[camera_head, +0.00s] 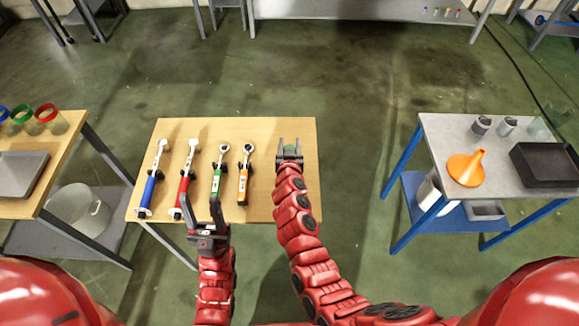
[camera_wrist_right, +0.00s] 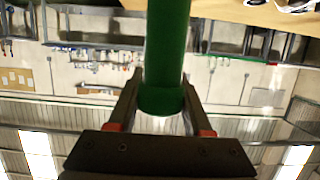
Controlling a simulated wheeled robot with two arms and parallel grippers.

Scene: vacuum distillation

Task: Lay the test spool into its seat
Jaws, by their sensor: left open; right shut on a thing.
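My right gripper (camera_head: 290,148) is shut on a green cylinder, which looks like the test spool, over the right part of the wooden table. In the head view only a little green shows between the jaws. My left gripper (camera_head: 201,210) is open and empty near the table's front edge, by the red and green tools. I cannot make out the seat; it may be hidden by the right gripper.
On the wooden table (camera_head: 266,207) lie blue (camera_head: 149,190), red (camera_head: 184,185), green (camera_head: 216,180) and orange (camera_head: 243,186) handled tools. A grey table at right holds an orange funnel (camera_head: 465,168) and black tray (camera_head: 545,165). A left table holds colored rings and a grey tray (camera_head: 20,172).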

